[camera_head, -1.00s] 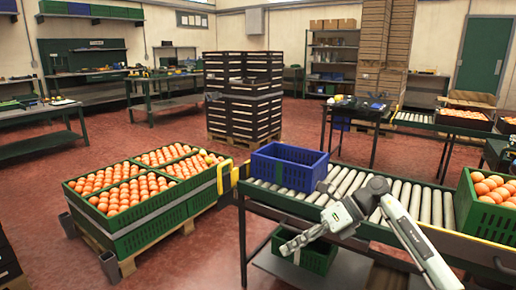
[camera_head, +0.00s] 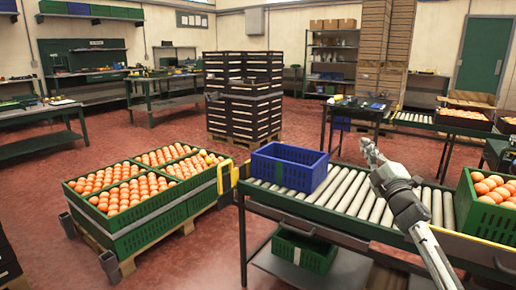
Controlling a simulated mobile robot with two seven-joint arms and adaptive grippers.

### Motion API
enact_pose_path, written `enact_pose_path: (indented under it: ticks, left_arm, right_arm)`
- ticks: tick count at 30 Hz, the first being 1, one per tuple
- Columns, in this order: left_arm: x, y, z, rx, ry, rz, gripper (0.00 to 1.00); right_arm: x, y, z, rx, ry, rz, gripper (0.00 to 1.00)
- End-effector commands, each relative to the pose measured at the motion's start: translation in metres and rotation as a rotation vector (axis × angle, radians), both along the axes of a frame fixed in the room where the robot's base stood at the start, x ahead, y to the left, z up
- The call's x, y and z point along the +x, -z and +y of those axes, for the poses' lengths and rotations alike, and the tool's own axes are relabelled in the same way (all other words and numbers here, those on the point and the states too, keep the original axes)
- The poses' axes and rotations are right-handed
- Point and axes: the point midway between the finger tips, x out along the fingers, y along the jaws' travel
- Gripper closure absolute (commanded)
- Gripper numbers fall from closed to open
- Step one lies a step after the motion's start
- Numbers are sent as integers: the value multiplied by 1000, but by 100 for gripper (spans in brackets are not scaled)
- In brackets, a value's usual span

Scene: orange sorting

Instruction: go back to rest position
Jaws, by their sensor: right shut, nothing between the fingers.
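My right gripper (camera_head: 369,148) is raised above the roller conveyor (camera_head: 342,191), pointing away toward the back. It is shut and empty. My right arm comes in from the lower right. My left gripper is not in view. A blue crate (camera_head: 318,176) stands on the left end of the conveyor, left of the gripper and apart from it. A green crate of oranges (camera_head: 468,215) stands at the right end of the conveyor, right of my arm.
Green crates full of oranges (camera_head: 143,231) sit on a pallet at the left. A green crate (camera_head: 317,256) is on the shelf under the conveyor. Dark stacked crates (camera_head: 230,110) stand behind. Red floor (camera_head: 165,130) is clear between them and the tables.

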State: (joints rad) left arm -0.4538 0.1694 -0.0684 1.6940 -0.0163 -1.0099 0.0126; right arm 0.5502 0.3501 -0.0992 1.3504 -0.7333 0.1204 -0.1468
Motion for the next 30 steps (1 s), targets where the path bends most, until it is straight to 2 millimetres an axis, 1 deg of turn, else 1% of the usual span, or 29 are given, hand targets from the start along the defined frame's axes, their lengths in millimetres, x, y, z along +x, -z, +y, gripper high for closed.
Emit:
enact_pose_path:
  ticks: [1,2,3,4,5,6,8,9,10,13,16,18,20,21,23,24,26,27,29,30]
  left_arm:
    - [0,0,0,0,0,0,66]
    - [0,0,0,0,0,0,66]
    - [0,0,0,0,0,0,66]
    - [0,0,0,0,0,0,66]
    - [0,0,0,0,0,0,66]
    - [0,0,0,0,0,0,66]
    - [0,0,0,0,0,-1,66]
    - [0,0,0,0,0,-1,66]
    - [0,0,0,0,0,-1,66]
    - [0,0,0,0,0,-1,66]
    - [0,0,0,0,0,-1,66]
    - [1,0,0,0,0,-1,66]
    - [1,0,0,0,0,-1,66]
    - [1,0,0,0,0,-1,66]
    - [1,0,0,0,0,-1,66]
    - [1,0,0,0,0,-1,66]
    - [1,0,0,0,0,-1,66]
    - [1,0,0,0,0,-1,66]
    - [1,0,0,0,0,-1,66]
    - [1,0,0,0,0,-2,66]
  right_arm:
    - [7,15,-28,137,81,72,100]
    - [9,26,-44,219,128,119,100]
    - [11,43,-62,321,186,183,100]
    - [11,57,-73,392,225,230,100]
    - [10,70,-82,458,261,277,100]
    - [8,89,-92,538,305,338,100]
    - [3,116,-102,645,362,429,100]
    - [-2,134,-106,708,398,488,100]
    - [-6,146,-107,752,420,532,100]
    - [-22,187,-107,885,495,677,100]
    - [-42,222,-99,998,560,826,100]
    - [-59,254,-91,993,571,870,100]
    - [-72,276,-84,988,576,898,100]
    - [-81,291,-79,986,581,919,100]
    - [-98,314,-72,981,588,951,100]
    - [-110,330,-68,978,594,974,100]
    - [-131,356,-60,974,602,1013,100]
    - [-147,375,-53,973,609,1041,100]
    - [-175,403,-44,969,620,1088,100]
    - [-196,423,-37,967,630,1122,100]
